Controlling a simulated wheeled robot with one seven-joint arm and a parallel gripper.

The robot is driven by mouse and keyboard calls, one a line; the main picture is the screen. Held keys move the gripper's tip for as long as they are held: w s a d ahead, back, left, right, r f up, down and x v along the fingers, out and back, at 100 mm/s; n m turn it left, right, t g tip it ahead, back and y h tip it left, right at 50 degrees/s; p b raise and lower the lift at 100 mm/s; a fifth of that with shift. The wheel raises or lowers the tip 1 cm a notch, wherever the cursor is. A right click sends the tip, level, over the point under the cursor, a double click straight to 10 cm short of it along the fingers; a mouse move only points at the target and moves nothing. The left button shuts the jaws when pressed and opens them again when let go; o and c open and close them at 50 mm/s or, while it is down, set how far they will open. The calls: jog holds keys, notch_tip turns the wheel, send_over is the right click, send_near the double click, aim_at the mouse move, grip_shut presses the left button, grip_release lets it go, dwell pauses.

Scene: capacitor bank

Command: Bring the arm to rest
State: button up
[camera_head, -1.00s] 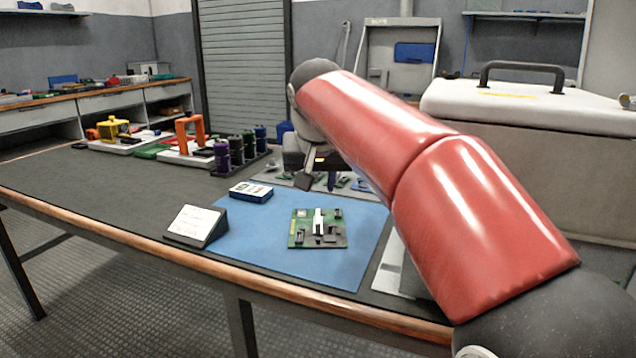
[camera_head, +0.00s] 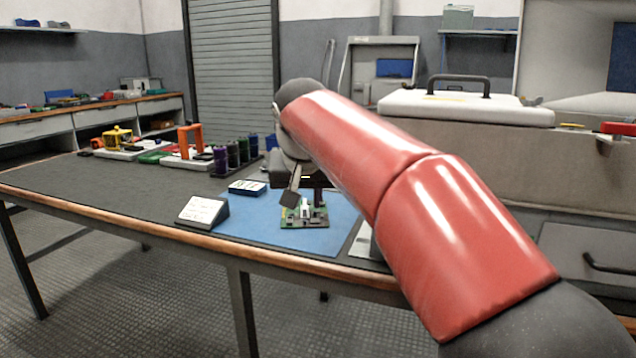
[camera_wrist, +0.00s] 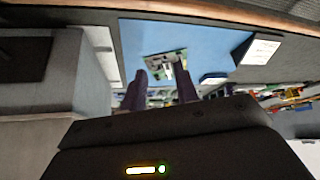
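My gripper (camera_head: 305,196) hangs at the end of my red arm, over the blue mat in the head view. In the wrist view its two dark fingers (camera_wrist: 160,88) stand apart with nothing held between them. A green circuit board (camera_head: 304,217) with a white part and dark parts lies on the blue mat (camera_head: 254,228). The board also shows beyond the fingertips in the wrist view (camera_wrist: 165,66), apart from them. In the head view my gripper partly covers the far side of the board.
Several dark cylinders (camera_head: 233,154) stand farther back. A large grey cabinet (camera_head: 470,145) with a white lid is at right.

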jog(key=s+d+f, duration=0.5)
jog(key=s+d, duration=0.3)
jog(key=s, duration=0.2)
jog(key=s+d+f, duration=0.6)
jog(key=s+d, duration=0.1)
jog(key=s, duration=0.3)
jog(key=s+d+f+g, duration=0.1)
jog(key=s+d+f, duration=0.1)
jog(key=s+f, duration=0.6)
jog(key=shift+d+f+m, duration=0.2)
jog(key=shift+d+m, duration=0.1)
jog(key=shift+d, duration=0.1)
